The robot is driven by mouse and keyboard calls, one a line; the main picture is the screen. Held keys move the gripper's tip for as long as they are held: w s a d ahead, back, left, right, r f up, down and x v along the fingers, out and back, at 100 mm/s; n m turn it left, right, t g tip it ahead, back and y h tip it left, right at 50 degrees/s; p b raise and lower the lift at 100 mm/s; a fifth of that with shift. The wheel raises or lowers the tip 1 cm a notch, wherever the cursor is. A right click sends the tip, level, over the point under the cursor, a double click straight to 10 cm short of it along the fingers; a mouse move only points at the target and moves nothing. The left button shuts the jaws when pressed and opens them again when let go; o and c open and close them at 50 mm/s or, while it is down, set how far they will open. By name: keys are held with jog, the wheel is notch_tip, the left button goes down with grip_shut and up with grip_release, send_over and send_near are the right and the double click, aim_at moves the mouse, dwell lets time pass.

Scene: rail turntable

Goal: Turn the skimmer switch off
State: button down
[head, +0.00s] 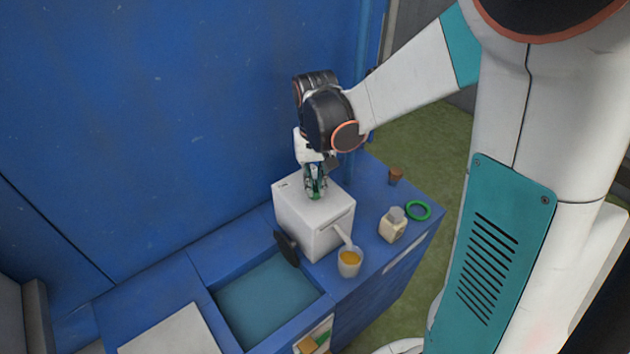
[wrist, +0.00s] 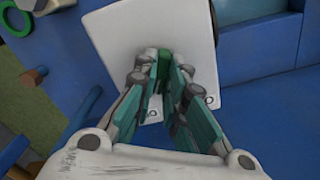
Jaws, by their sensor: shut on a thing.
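The skimmer is a white box (head: 306,229) on the blue counter, with a spout on its front right side. Its white top also shows in the wrist view (wrist: 120,32). My gripper (head: 316,190) points down onto the top of the box. In the wrist view my gripper (wrist: 161,78) is closed around a small green piece (wrist: 164,57) standing on the box top, which appears to be the switch. The fingers hide most of it, so I cannot tell its setting.
A cup of amber liquid (head: 349,263) stands under the spout. A dark disc (head: 287,249) sits at the box's left side, beside a sunken basin (head: 265,300). A small jar (head: 393,226), a green ring (head: 418,210) and a brown cork (head: 396,175) lie right. A blue wall (head: 150,110) rises behind.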

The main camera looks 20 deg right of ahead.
aim_at(315, 187)
dwell(0.4)
jog(key=c, duration=1.7)
grip_release()
jog(key=shift+o, duration=0.2)
jog(key=shift+r, duration=0.15)
notch_tip(315, 187, up, 12)
jog(key=shift+s, duration=0.15)
jog(key=s+n+t+b, duration=0.1)
jog(key=s+t, duration=0.6)
jog(key=s, duration=0.7)
jog(key=shift+s+f+n, duration=0.25)
jog(key=shift+s+n, duration=0.15)
jog(key=shift+n, duration=0.3)
